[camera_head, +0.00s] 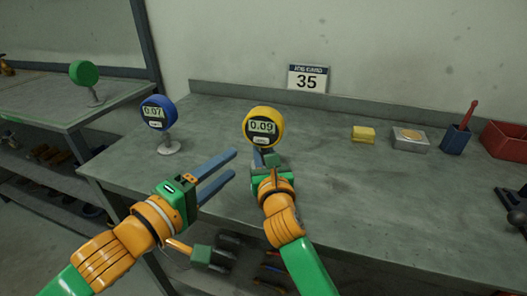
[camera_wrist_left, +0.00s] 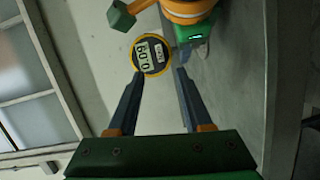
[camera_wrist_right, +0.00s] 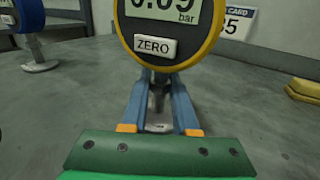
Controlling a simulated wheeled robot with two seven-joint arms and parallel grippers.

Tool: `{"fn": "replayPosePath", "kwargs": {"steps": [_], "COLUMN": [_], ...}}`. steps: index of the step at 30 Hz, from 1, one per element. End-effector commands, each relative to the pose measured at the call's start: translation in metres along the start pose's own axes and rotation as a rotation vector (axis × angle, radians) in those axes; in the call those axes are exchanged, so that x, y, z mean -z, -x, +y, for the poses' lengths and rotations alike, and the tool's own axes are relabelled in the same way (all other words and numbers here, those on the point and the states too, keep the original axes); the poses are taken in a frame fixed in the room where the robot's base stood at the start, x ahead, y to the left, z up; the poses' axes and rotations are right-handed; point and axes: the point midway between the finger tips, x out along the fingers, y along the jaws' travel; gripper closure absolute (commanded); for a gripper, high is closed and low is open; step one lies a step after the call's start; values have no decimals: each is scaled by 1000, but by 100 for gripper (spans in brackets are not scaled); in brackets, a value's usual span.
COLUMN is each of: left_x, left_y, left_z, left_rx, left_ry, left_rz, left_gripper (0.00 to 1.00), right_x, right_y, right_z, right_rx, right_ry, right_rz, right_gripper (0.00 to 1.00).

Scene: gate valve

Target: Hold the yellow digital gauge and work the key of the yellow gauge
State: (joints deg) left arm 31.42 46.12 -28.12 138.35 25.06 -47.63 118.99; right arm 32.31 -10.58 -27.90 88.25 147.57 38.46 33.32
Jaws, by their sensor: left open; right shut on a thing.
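The yellow digital gauge (camera_head: 263,127) stands upright on the workbench and reads 0.09. In the right wrist view its face (camera_wrist_right: 170,25) shows a key marked ZERO (camera_wrist_right: 156,47) below the display. My right gripper (camera_head: 266,158) is shut on the gauge's stem, under the round head; the fingers also show in the right wrist view (camera_wrist_right: 160,95). My left gripper (camera_head: 227,174) is open and empty, to the left of the gauge and nearer to me. In the left wrist view the gauge (camera_wrist_left: 151,55) appears turned sideways beyond the open fingers (camera_wrist_left: 155,100).
A blue gauge (camera_head: 158,113) reading 0.07 stands left on the workbench (camera_head: 350,190). A green gauge (camera_head: 84,73) is on another table. A yellow block (camera_head: 363,134), a grey box (camera_head: 410,138), a blue holder (camera_head: 456,139) and a red bin (camera_head: 505,140) stand to the right.

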Motion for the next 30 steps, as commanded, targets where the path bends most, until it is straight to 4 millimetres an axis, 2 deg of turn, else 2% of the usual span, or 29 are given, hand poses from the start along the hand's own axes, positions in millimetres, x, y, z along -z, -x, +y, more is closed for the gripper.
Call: {"fn": "replayPosePath", "kwargs": {"steps": [11, 14, 17, 30], "left_x": [0, 0, 0, 0], "left_y": [0, 0, 0, 0], "left_z": [0, 0, 0, 0], "left_rx": [0, 0, 0, 0], "left_ry": [0, 0, 0, 0], "left_rz": [0, 0, 0, 0], "left_gripper": [50, 72, 99, 100], "right_x": [0, 0, 0, 0], "right_y": [0, 0, 0, 0], "right_z": [0, 0, 0, 0], "right_rx": [0, 0, 0, 0], "right_ry": [0, 0, 0, 0], "right_rz": [0, 0, 0, 0], "right_gripper": [100, 100, 100, 100]}}
